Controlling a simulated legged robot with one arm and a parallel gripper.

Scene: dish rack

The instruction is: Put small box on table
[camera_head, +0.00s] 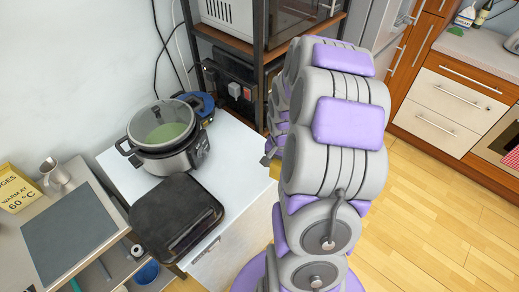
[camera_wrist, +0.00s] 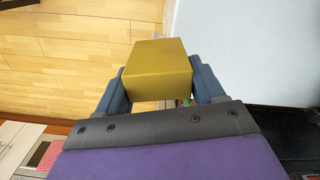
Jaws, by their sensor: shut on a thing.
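The small box (camera_wrist: 158,62) is plain yellow and sits between the two dark blue fingers of my gripper (camera_wrist: 160,85) in the wrist view. My gripper is shut on it, one finger on each side. In the head view my arm hides most of the gripper; only a bit of yellow shows at the arm's left edge. The white table (camera_head: 232,160) stands left of my arm in the head view. A white surface also shows at the right in the wrist view, beside the box, with wooden floor at the left.
On the white table stand a slow cooker (camera_head: 165,138) with a glass lid, a black closed appliance (camera_head: 176,215) and a blue object (camera_head: 201,103). A dark metal shelf (camera_head: 258,60) rises behind. The table's right part is bare. A counter with a grey mat (camera_head: 70,232) is at left.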

